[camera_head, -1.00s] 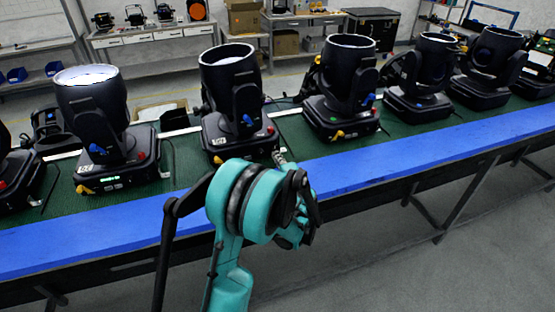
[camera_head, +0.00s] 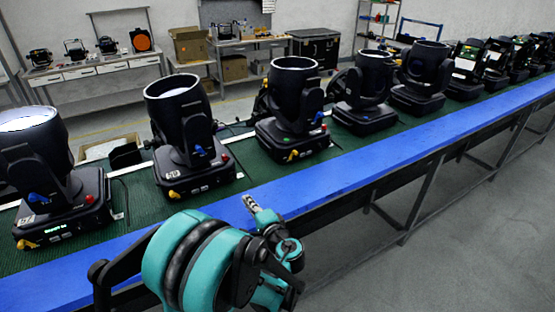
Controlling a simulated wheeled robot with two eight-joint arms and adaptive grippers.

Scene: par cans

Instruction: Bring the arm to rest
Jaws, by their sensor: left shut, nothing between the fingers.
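My left arm, teal and black, comes in at the bottom of the head view. My left gripper (camera_head: 253,205) shows as a small grey tip beyond the teal wrist, over the front blue edge of the bench. It is shut and empty. The arm's own links hide part of it. Black par cans stand in a row on the green bench top (camera_head: 135,196). The nearest ones are a can at the left (camera_head: 45,170), one left of centre (camera_head: 185,140) and one near the middle (camera_head: 292,110). The gripper is apart from them. My right gripper is out of view.
The blue bench edge (camera_head: 350,180) runs from lower left to upper right. Several more cans continue along the bench to the right. Clear grey floor (camera_head: 460,240) lies in front. Behind are a white workbench (camera_head: 98,75), cardboard boxes (camera_head: 190,45) and a black case (camera_head: 314,48).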

